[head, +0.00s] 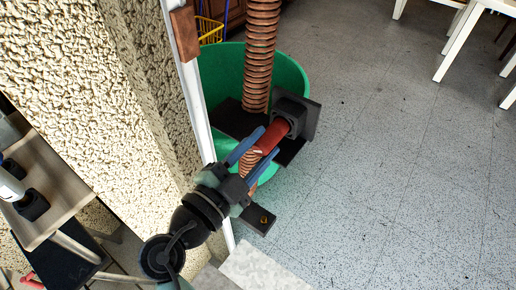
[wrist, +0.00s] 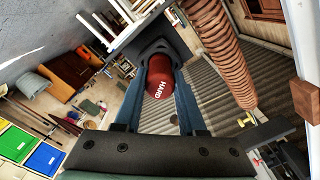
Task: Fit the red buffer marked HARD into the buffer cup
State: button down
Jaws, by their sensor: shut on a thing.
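The red buffer (head: 274,135) is held between the blue fingers of my gripper (head: 269,142). In the wrist view the buffer (wrist: 162,78) shows its round end with the white word HARD, facing the camera. The black buffer cup (head: 291,107) on its dark plate lies straight beyond the buffer, at the far end of it. In the wrist view the cup (wrist: 157,47) also sits right behind the buffer. The buffer's far end meets or enters the cup's mouth; the contact is hidden, so I cannot tell how deep it sits.
A rusty coil spring (head: 260,55) hangs close to the cup's left. A green tub (head: 295,73) stands below and behind. A white post (head: 196,105) and rough wall (head: 95,100) stand left of my arm. A dark bracket (head: 258,219) is below.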

jog(key=shift+b+x, duration=0.6)
jog(key=shift+x, duration=0.8)
jog(key=shift+c, duration=2)
grip_release()
jog(key=shift+s, duration=0.1)
jog(key=v, duration=1.2)
jog(key=shift+s+a, duration=0.25)
jog(key=shift+s, duration=0.1)
